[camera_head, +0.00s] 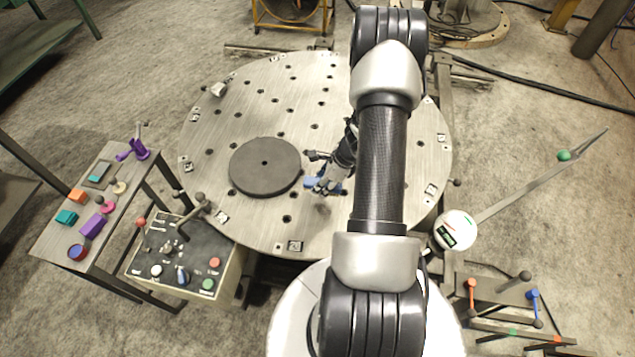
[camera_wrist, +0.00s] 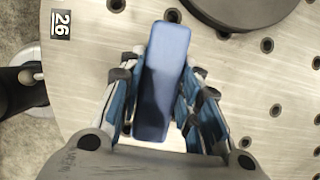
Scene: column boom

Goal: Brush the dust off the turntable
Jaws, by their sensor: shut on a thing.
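The round metal turntable (camera_head: 230,115) with bolt holes fills the middle of the head view, and its surface also shows in the wrist view (camera_wrist: 265,90). A dark round disc (camera_head: 265,165) lies on it, left of my gripper. My gripper (camera_head: 327,182) is low over the turntable, right of the disc. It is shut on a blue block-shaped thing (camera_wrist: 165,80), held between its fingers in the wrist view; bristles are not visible. I cannot tell whether the blue thing touches the turntable. No dust is clearly visible. My arm hides part of the turntable's right side.
A side table (camera_head: 60,222) at the left bears several small coloured things. A control box (camera_head: 185,262) with knobs and levers stands at the turntable's front left. A white round gauge (camera_head: 455,231) with a long pointer is at the right. Coloured levers (camera_head: 505,300) stand at the lower right.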

